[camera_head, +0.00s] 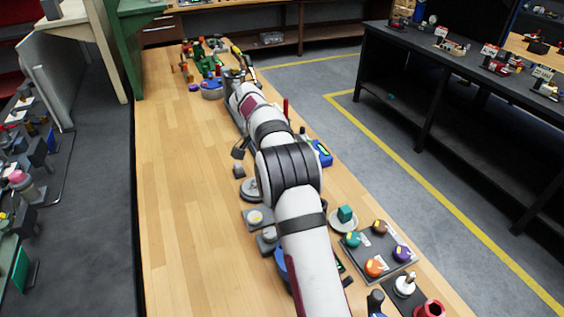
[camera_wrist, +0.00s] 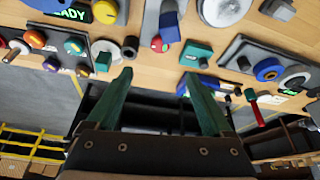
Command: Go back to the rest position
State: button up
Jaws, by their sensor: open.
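My gripper (camera_wrist: 155,76) shows in the wrist view as two green fingers, spread apart with nothing between them. Past the fingertips, the wooden table edge and the devices on it fill the upper part of that view, and the fingers touch none that I can make out. In the head view my white and black arm stretches from the bottom edge away along the wooden table (camera_head: 185,200). Its far end is near the cluttered back of the table, and I cannot make out the fingers there.
A dark panel with coloured knobs (camera_head: 380,252) is right of my arm. A teal block on a round plate (camera_head: 343,222) stands beside it. Grey devices (camera_head: 257,217) sit close to the arm's left side. Green and red parts (camera_head: 205,58) crowd the back. The table's left half is clear.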

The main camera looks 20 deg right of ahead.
jog(key=s+a+r+n+y, duration=0.1)
jog(key=s+a+r+n, duration=0.2)
jog(key=s, duration=0.4)
jog(key=s+a+r+n+y, duration=0.1)
jog(key=s+a+r, duration=0.2)
jog(key=s+a, duration=0.3)
jog(key=s+a+r+n+y, duration=0.2)
jog(key=s+a+r, duration=0.15)
jog(key=s, duration=0.45)
jog(key=s+a+f+n+y, duration=0.1)
jog(key=s+a+f+n, duration=0.1)
jog(key=s, duration=0.8)
jog(key=s+a+f+n+g+y, duration=0.1)
jog(key=s+a, duration=0.3)
jog(key=s, duration=0.6)
jog(key=shift+a+f+n, duration=0.3)
jog(key=shift+f+n, duration=0.4)
jog(key=shift+f, duration=0.05)
